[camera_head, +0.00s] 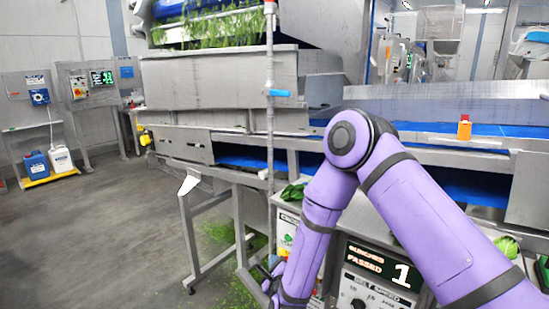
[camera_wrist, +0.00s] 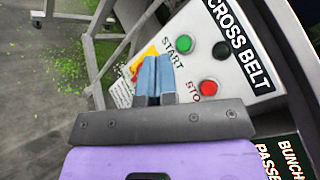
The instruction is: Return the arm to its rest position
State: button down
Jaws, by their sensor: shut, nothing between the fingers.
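My purple arm (camera_head: 425,225) is bent, with its elbow high in the head view and the forearm hanging down toward the bottom middle. My gripper (camera_wrist: 156,75) is shut and empty, its two blue fingers side by side in the wrist view. The fingers overlap the left part of the grey cross belt panel (camera_wrist: 250,105); whether they touch it I cannot tell. The panel has a green button (camera_wrist: 191,45), a black button (camera_wrist: 221,49) and a red button (camera_wrist: 208,87). In the head view my forearm partly hides the panel.
A counter display (camera_head: 380,267) reading 1 is beside my forearm. Blue conveyor belts (camera_head: 450,128) and a vertical pipe (camera_head: 269,130) stand behind. An orange bottle (camera_head: 464,128) stands at the right. Green scraps (camera_head: 220,233) lie on the floor; the left floor is open.

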jog(key=w+d+r+n+g+y, duration=0.1)
jog(key=w+d+r+n, duration=0.1)
jog(key=r+n, duration=0.35)
jog(key=w+d+r+n+g, duration=0.1)
jog(key=d+r+n+g, duration=0.1)
jog(key=r, duration=0.7)
jog(key=s+d+r+n+g, duration=0.1)
jog(key=s+d+r+n, duration=0.1)
jog(key=d+r+n, duration=0.3)
jog(key=s+d+r+n+g, duration=0.1)
jog(key=s+d+r, duration=0.25)
jog(key=r, duration=0.35)
jog(key=s+d+r+n+g+h, duration=0.25)
jog(key=s+d+r+n, duration=0.45)
jog(key=s+d, duration=0.4)
jog(key=s+d+r+n+g, duration=0.1)
jog(key=s+d+g, duration=0.1)
jog(key=s, duration=0.8)
jog(key=s+d+r+n+g+h, duration=0.1)
jog(key=s+d, duration=0.3)
jog(key=s, duration=0.6)
jog(key=shift+d+r+n+g, duration=0.2)
jog(key=shift+r+n+g, duration=0.35)
jog(key=shift+r+n, duration=0.2)
